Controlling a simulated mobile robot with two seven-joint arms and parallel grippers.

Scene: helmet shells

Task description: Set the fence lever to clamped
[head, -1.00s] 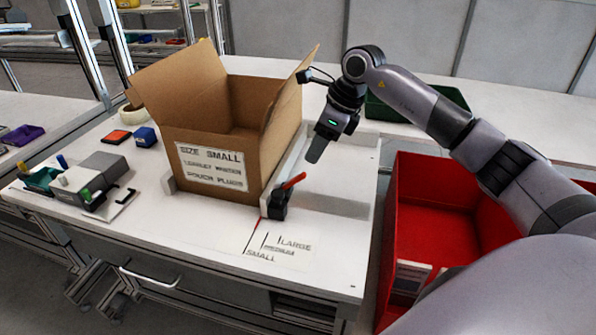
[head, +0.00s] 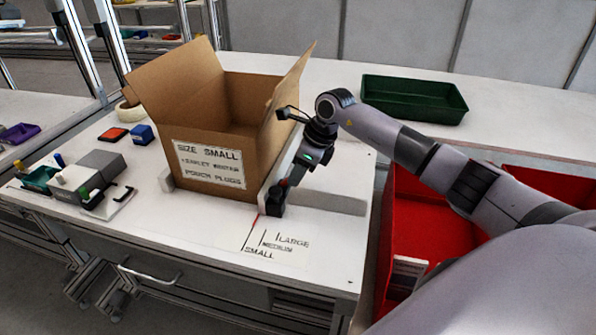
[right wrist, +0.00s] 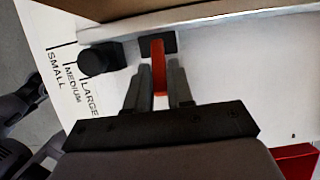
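The red fence lever (right wrist: 158,62) stands up from its black clamp block (head: 274,203), at the right front corner of the cardboard box. My right gripper (right wrist: 158,80) has one finger on each side of the lever, with the red filling the gap; it looks shut on it. In the head view my right gripper (head: 291,178) reaches down over the clamp and hides most of the lever. The pale fence (head: 335,202) runs beside the box, with a short arm to the right. My left gripper is not in view.
The open cardboard box (head: 210,165), labelled SIZE SMALL, stands on the white table. SMALL, MEDIUM and LARGE marks (head: 275,243) lie in front of the clamp. A red bin (head: 430,220) is at the right, a green tray (head: 415,98) behind. A grey device (head: 88,180) sits at left.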

